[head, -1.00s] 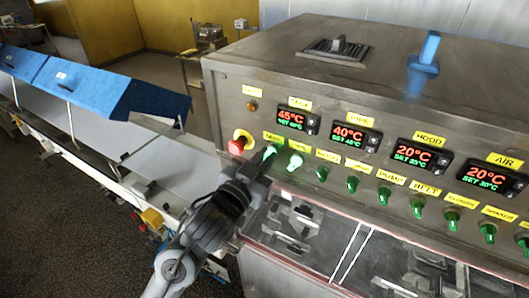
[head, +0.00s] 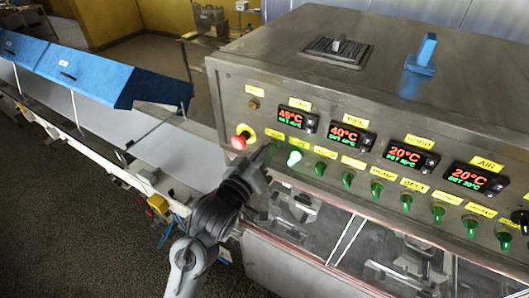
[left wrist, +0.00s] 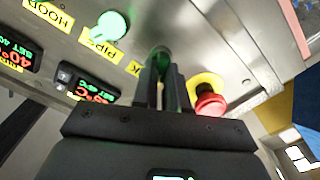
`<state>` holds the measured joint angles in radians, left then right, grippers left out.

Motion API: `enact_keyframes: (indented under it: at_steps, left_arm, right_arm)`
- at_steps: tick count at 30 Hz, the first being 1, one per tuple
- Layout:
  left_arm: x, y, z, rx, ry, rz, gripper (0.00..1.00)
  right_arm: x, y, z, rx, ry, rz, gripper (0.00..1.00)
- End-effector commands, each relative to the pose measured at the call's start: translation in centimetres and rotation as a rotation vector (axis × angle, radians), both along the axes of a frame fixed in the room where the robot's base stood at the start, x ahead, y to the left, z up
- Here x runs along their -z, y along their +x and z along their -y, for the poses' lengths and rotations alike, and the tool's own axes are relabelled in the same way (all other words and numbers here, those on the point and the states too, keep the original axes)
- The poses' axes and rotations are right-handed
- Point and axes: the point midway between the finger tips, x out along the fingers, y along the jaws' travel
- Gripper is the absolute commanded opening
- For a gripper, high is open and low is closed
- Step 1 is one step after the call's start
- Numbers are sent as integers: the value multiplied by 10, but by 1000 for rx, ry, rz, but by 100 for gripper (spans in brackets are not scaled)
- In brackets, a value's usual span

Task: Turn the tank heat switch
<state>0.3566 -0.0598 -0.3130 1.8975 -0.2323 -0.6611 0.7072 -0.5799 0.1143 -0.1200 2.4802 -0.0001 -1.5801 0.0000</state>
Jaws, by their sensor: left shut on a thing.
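The tank heat switch (head: 270,148) is the leftmost green knob in the row on the steel panel. My left gripper (head: 262,164) reaches it from below. In the left wrist view the left gripper (left wrist: 160,80) is shut with its two fingers on either side of the knob (left wrist: 160,55), which looks dark green and unlit. The fingers hide part of the knob and most of its yellow label, so its exact angle is hard to tell. My right gripper is not in view.
The lit pipe switch (head: 294,158) sits just right of the tank switch. A red emergency button (head: 240,140) on a yellow ring sits close on the left. Temperature displays (head: 298,120) are above. Clear covers (head: 300,207) lie below.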

Motion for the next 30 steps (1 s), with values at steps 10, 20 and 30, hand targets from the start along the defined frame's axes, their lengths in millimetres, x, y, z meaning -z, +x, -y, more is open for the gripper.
enact_keyframes:
  at_steps: [10,20,30]
  left_arm:
    - [0,0,0,0,-30,-15,0]
    - [0,0,0,0,-29,-15,28]
    - [0,0,0,0,-27,-15,38]
  right_arm:
    - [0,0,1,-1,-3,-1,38]
    - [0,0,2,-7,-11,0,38]
    - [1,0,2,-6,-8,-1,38]
